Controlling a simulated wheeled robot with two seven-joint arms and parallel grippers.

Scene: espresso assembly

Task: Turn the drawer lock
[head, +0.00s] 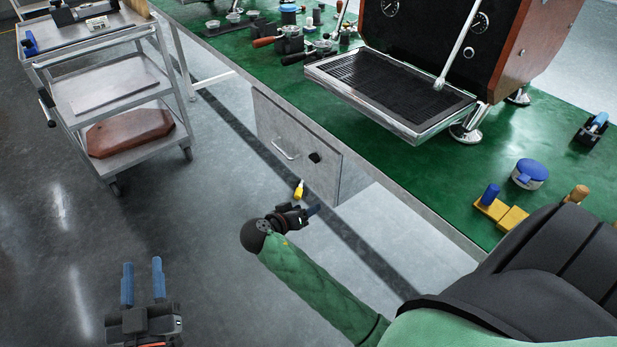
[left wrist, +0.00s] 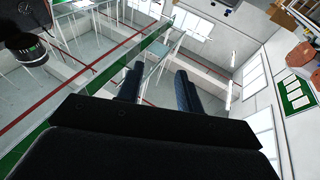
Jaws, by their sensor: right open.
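The grey drawer (head: 270,125) hangs under the green-topped bench, with a bar handle (head: 285,150) on its front. The small black lock (head: 314,157) sits right of the handle. My right gripper (head: 314,210) is open, below the lock and close to the yellow piece. My left gripper (head: 143,284) is open and empty, low at the left, well away from the drawer; its parted fingers show in the left wrist view (left wrist: 158,85).
The espresso machine (head: 395,90) stands on the bench (head: 400,180), with portafilters (head: 290,38) behind left. A blue-lidded jar (head: 530,172) and yellow blocks (head: 503,212) are at right. A metal cart (head: 105,95) stands at left. The floor before the drawer is clear.

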